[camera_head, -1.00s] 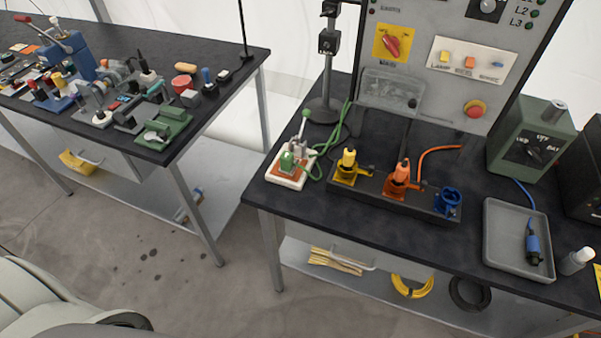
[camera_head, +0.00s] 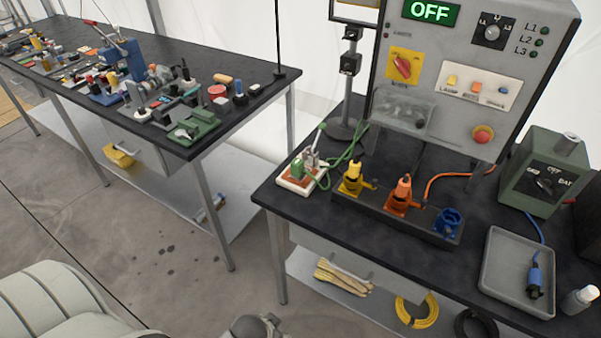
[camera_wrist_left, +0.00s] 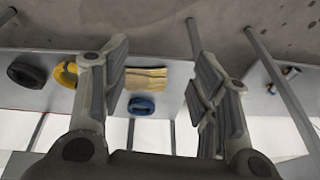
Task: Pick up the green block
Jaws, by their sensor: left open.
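A green tool with a flat base (camera_head: 194,128) stands at the near right corner of the left-hand bench. I cannot tell for sure which one is the green block. My left gripper (camera_wrist_left: 160,72) is open and empty in the left wrist view, with shelves and floor behind its fingers. No green thing shows there. My right gripper is not in view.
The right bench (camera_head: 347,225) also holds yellow, orange and blue sockets, a grey tray (camera_head: 505,285) and a control panel (camera_head: 455,75) reading OFF. Small tools crowd the left bench (camera_head: 95,50). A floor gap separates the benches.

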